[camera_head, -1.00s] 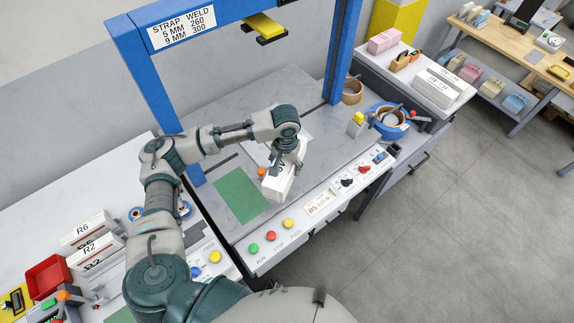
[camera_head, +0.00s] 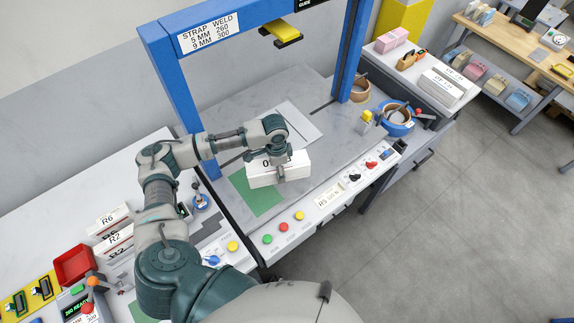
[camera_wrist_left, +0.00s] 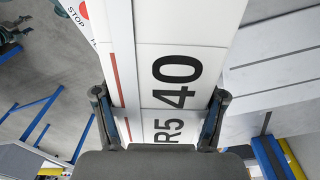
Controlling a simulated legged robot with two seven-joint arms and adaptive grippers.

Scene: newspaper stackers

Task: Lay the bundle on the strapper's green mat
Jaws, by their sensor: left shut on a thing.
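My left gripper (camera_head: 284,163) is shut on a white bundle (camera_head: 262,180), seen in the head view above the strapper bed. The green mat (camera_head: 259,203) lies flat on the bed's near left part. The bundle overlaps the mat's far right part in the picture and reaches beyond it to the right; whether it touches the mat, I cannot tell. In the left wrist view, the bundle (camera_wrist_left: 165,65) shows "R5" and "40" with a red stripe, between the two fingers of the left gripper (camera_wrist_left: 161,105). My right gripper is not in view.
A blue strapper frame (camera_head: 181,95) arches over the bed. A control panel (camera_head: 325,203) with buttons and knobs runs along the front. White bundles R6 (camera_head: 108,222) and R2 (camera_head: 117,242) and a red bin (camera_head: 75,265) stand at left.

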